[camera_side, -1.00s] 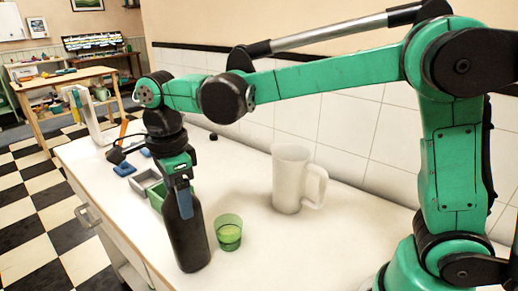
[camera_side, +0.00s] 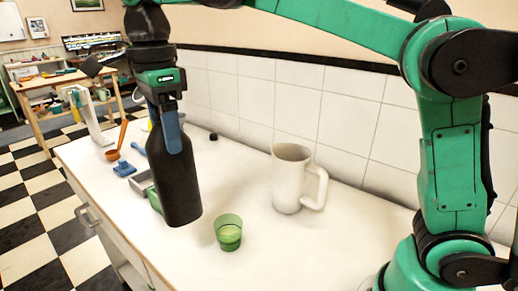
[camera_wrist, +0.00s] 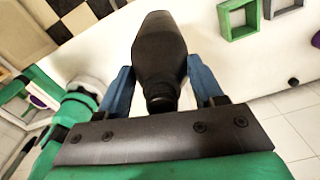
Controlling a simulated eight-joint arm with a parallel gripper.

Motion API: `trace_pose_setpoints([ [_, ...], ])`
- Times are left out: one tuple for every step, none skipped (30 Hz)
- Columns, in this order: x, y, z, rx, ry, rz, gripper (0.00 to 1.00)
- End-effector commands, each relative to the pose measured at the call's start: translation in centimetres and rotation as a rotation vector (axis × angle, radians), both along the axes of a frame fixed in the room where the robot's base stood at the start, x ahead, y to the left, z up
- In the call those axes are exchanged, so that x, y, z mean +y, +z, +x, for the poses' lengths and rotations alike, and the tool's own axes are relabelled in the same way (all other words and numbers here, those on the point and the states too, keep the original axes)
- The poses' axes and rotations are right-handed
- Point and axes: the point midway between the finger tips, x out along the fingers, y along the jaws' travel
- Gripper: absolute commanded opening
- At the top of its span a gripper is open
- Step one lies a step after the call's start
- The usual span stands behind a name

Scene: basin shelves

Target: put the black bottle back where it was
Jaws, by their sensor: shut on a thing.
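The black bottle (camera_side: 175,180) hangs upright in my gripper (camera_side: 170,135), above the white counter. The gripper is shut on the bottle's neck and upper part. In the wrist view the bottle (camera_wrist: 160,55) lies between the two blue fingers of my gripper (camera_wrist: 160,90). In the side view the bottle's base is close to the green glass cup (camera_side: 228,233), to the left of it and apart from it in the picture.
A white jug (camera_side: 290,180) stands at the back right of the counter (camera_side: 270,262). A tiled wall bounds the counter's rear.

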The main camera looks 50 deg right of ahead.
Motion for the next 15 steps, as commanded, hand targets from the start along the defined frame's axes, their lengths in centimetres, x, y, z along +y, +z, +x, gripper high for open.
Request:
trace_pose_setpoints([
  [0.0, 0.8, 0.0, 0.0, 0.0, 0.0, 0.0],
  [-0.1, 1.1, -0.2, 0.0, 0.002, 0.0, 0.0],
  [-0.4, 1.3, -0.9, 0.0, 0.011, 0.0, 0.0],
  [-0.6, 1.5, -1.3, 0.0, 0.017, 0.001, 0.0],
  [-0.8, 1.6, -1.7, 0.0, 0.023, 0.001, 0.0],
  [-1.1, 1.8, -2.3, 0.0, 0.033, 0.002, 0.0],
  [-1.3, 2.0, -2.8, -0.001, 0.04, 0.002, 0.0],
  [-1.5, 2.1, -3.3, -0.001, 0.046, 0.002, 0.0],
  [-1.9, 2.3, -4.0, -0.002, 0.056, 0.003, 0.0],
  [-2.1, 2.4, -4.5, -0.002, 0.065, 0.003, 0.0],
  [-2.3, 2.6, -5.1, -0.002, 0.072, 0.003, 0.0],
  [-2.7, 2.7, -5.9, -0.002, 0.085, 0.004, 0.0],
  [-3.0, 2.8, -6.6, -0.003, 0.094, 0.003, 0.0],
  [-3.3, 2.8, -7.3, -0.003, 0.104, 0.004, 0.0],
  [-3.7, 2.8, -8.3, -0.003, 0.119, 0.004, 0.0],
])
